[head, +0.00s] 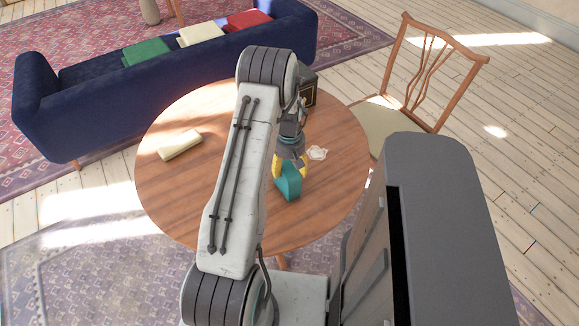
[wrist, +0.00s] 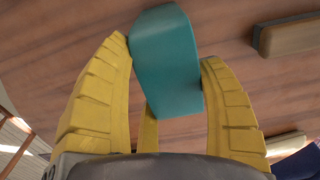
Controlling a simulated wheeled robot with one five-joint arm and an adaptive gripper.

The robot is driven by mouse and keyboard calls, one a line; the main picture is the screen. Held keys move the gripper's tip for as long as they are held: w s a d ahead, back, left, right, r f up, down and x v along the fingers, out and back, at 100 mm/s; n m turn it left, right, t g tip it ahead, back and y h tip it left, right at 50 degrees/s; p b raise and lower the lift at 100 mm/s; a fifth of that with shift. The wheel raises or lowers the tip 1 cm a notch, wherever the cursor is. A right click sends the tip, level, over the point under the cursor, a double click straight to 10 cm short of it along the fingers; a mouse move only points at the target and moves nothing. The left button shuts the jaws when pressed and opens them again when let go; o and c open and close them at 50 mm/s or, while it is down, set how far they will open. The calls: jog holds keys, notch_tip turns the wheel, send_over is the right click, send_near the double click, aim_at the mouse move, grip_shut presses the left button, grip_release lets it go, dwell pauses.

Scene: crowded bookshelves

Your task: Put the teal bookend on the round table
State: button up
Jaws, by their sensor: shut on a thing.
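The teal bookend (head: 288,182) is over the round wooden table (head: 180,205) in the head view, near the table's front right part. My gripper (head: 289,168) has yellow fingers and is shut on the bookend. In the wrist view the bookend (wrist: 166,62) sits between the yellow fingers of my gripper (wrist: 165,85), with the wooden tabletop (wrist: 60,60) behind it. I cannot tell whether the bookend touches the tabletop or hangs just above it.
On the table are a cream block (head: 180,145), a small whitish item (head: 317,153) and a dark box (head: 308,88), partly hidden by my arm. A wooden chair (head: 430,80) stands at the right. A blue sofa (head: 90,95) with several coloured things stands behind. The table's front left is clear.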

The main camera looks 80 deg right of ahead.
jog(key=o, duration=1.3)
notch_tip(320, 180, up, 12)
jog(key=shift+r, duration=0.1)
